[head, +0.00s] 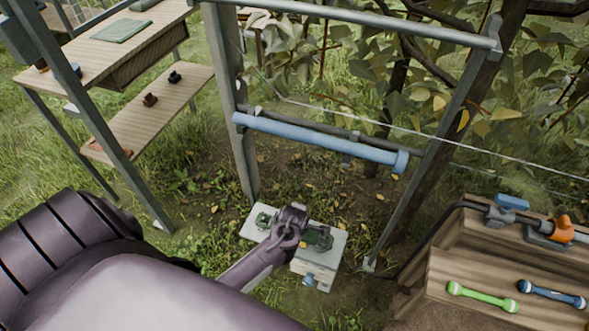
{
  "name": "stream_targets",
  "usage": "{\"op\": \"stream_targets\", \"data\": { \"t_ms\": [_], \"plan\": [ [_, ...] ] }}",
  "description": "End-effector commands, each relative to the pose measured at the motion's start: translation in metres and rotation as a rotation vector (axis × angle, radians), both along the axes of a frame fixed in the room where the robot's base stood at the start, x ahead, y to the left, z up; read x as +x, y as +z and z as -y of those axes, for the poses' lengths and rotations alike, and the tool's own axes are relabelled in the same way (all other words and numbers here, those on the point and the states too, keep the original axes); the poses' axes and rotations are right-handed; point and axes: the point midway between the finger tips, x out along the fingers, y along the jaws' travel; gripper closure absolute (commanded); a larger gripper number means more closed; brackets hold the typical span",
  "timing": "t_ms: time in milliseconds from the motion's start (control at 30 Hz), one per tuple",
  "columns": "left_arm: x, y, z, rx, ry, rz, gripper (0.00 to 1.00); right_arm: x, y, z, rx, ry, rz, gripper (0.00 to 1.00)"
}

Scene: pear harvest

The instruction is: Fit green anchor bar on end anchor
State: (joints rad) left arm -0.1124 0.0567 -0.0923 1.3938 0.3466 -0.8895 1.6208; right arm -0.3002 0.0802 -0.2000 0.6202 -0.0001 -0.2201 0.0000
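A bright green bar (482,296) with pale knobbed ends lies on the wooden bench at the lower right of the head view; I take it for the green anchor bar. I cannot tell for sure which part is the end anchor. My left arm comes in from the lower left, and its purple end (290,224) is over a pale box on the ground, far to the left of the green bar. Its fingers are too small and hidden to read. Dark green parts (318,238) sit on the box beside it. My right gripper is not in view.
A blue bar (552,294) lies right of the green one. A blue clamp (511,202) and an orange piece (562,228) sit on the bench's back rail. A grey metal frame (428,160) carries a long blue tube (320,141). Wooden shelves (160,110) stand at left.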

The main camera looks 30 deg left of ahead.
Motion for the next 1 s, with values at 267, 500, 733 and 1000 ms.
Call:
{"op": "stream_targets", "data": {
  "t_ms": [267, 500, 733, 1000],
  "plan": [
    [0.0004, -0.0035, 0.0001, 0.0, 0.001, 0.001, 1.0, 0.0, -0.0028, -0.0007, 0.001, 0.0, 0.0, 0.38],
    [0.0004, -0.0064, 0.0001, 0.0, 0.001, 0.001, 1.0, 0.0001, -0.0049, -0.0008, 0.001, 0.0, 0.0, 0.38],
    [0.0003, -0.0062, 0.0, 0.0, 0.0, 0.001, 0.63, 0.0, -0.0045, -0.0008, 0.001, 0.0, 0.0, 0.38],
    [-0.0003, -0.0059, 0.0001, 0.0, 0.0, 0.0, 0.62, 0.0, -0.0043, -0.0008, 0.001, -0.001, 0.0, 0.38]
  ]
}}
